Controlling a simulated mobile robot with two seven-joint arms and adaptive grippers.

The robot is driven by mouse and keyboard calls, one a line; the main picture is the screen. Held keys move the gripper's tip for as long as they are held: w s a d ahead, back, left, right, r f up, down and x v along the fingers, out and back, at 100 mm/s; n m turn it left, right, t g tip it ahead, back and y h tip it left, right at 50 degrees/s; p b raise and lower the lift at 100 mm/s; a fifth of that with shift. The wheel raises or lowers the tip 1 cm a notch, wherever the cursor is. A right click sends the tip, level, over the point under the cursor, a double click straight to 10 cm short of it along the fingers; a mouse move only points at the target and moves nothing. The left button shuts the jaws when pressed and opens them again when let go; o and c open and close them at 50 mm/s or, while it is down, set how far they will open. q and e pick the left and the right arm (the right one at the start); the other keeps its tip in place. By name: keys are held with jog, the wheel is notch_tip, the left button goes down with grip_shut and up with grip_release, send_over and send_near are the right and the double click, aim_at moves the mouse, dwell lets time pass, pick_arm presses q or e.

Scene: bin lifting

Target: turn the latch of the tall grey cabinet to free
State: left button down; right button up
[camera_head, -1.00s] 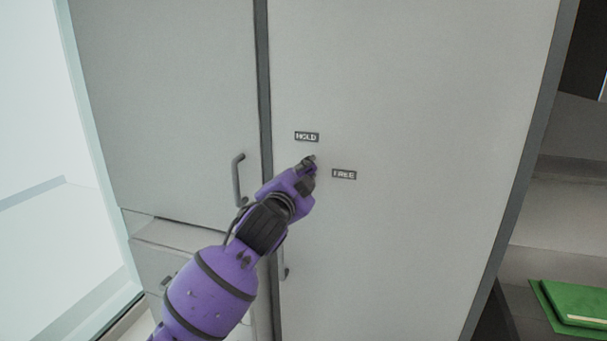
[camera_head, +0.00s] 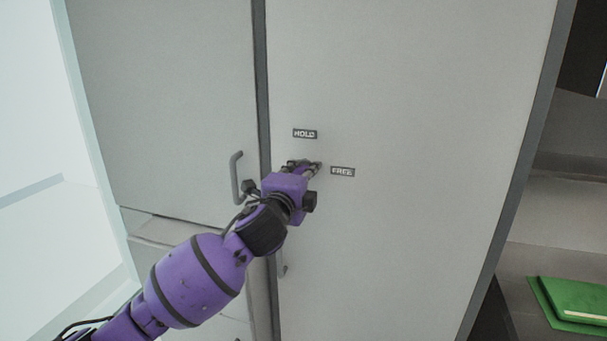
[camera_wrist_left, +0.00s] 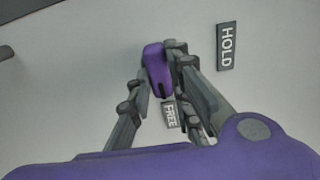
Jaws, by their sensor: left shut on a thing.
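The tall grey cabinet (camera_head: 420,110) fills the middle of the head view, with a HOLD label (camera_head: 305,134) and a FREE label (camera_head: 342,171) on its door. My left gripper (camera_head: 312,168) is at the door between these labels. The latch is a small purple lever (camera_wrist_left: 156,68), clear in the left wrist view, with a dark mark near one end. My left fingers are shut on it, one on each side. The marked end points at the FREE label (camera_wrist_left: 170,115); the HOLD label (camera_wrist_left: 226,47) is off to the side. My right gripper is out of view.
A bar handle (camera_head: 236,178) is on the left door, close to my left arm. Another handle (camera_head: 282,264) sits low on the tall door. A green item (camera_head: 575,303) lies on a dark surface at the right.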

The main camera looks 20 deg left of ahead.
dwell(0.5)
pick_arm(q)
jog(key=c, duration=1.6)
grip_release()
jog(key=shift+s, duration=0.1)
jog(key=s, duration=1.1)
jog(key=shift+s+a, duration=0.2)
jog(key=shift+s, duration=0.2)
